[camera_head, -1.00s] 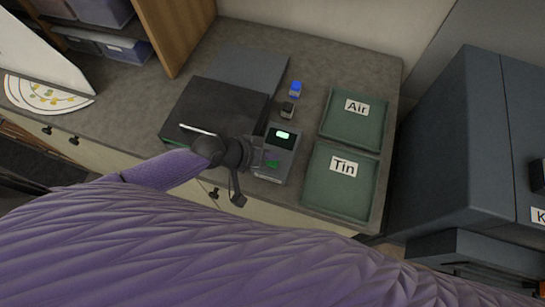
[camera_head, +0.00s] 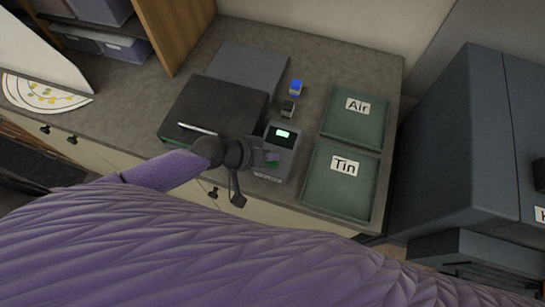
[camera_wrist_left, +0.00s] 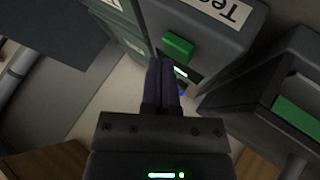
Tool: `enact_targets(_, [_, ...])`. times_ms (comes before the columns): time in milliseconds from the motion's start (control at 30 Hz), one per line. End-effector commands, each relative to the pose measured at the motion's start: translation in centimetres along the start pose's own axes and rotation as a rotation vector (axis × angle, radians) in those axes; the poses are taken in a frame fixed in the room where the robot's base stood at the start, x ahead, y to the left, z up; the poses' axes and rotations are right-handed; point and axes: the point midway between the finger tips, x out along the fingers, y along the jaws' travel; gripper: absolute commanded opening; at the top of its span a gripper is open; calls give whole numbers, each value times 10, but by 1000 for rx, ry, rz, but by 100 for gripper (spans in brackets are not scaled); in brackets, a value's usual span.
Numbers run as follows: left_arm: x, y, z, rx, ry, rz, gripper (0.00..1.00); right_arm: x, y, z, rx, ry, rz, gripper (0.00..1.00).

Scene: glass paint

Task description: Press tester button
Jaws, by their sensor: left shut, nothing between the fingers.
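The tester (camera_head: 282,140) is a grey box near the front edge of the counter, with a lit pale-green screen (camera_head: 283,133) and a green button (camera_head: 273,161) below it. My left gripper (camera_head: 263,157) is shut and empty, low over the tester's front-left part. It partly hides the button in the head view. In the left wrist view the shut fingers (camera_wrist_left: 163,64) point toward the tester (camera_wrist_left: 215,40), with their tips just short of the green button (camera_wrist_left: 178,47). I cannot tell whether they touch it. My right gripper is not in view.
Green trays labelled Air (camera_head: 372,131) and Tin (camera_head: 312,203) lie right of the tester. A dark box with a handle (camera_head: 222,105) stands to its left. A small dark item (camera_head: 288,108) and a blue-topped one (camera_head: 296,88) stand behind it. A large dark cabinet (camera_head: 455,150) is at right.

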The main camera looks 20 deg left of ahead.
Motion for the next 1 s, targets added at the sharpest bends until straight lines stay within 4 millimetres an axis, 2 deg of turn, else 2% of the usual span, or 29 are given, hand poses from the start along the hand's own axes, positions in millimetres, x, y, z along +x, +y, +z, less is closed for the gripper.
enact_targets(1000, [6,-5,5,0,0,0,0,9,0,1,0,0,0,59])
